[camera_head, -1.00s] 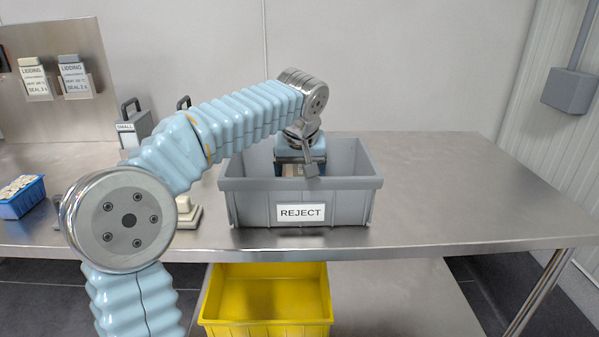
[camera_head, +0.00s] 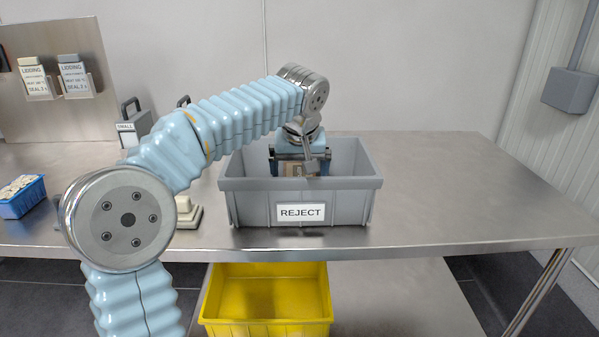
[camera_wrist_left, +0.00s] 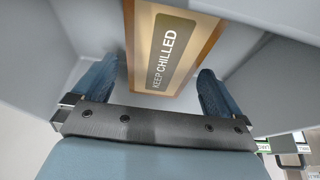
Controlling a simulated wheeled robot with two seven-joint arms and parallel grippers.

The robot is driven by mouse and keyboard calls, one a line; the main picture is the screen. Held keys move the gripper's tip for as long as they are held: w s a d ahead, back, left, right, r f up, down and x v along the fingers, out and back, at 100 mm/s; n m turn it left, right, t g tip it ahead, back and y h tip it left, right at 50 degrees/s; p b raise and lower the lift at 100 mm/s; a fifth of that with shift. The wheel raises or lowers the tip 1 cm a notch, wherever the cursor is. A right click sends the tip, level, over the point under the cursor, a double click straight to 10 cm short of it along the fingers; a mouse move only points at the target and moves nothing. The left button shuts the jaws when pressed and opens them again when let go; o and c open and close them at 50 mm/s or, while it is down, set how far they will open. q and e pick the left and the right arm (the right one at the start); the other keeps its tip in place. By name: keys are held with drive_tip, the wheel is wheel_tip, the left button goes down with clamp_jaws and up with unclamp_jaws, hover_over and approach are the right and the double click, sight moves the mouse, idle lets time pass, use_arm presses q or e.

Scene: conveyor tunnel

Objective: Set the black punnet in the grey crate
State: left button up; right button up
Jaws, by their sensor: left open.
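The grey crate (camera_head: 352,204), marked REJECT, stands on the steel table. My left gripper (camera_head: 300,170) points down inside it, with its fingers apart. Between and below the fingers is a pack with a tan top and a dark KEEP CHILLED label (camera_wrist_left: 172,52); its tan part also shows small in the head view (camera_head: 291,170). I take it for the punnet, but its black sides cannot be made out. In the wrist view the left gripper's blue fingers (camera_wrist_left: 157,85) stand on either side of the pack, clear of it. My right gripper is not in view.
A yellow crate (camera_head: 266,293) sits below the table edge. A blue tray (camera_head: 21,197) of pale items and a beige block (camera_head: 187,215) stand left of the grey crate. The table (camera_head: 450,190) is clear to the right.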

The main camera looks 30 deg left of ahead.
use_arm(q)
drive_tip(key=p+v, duration=0.1)
drive_tip(key=v, duration=1)
drive_tip(key=shift+p, duration=0.3)
drive_tip(key=shift+s, duration=0.15)
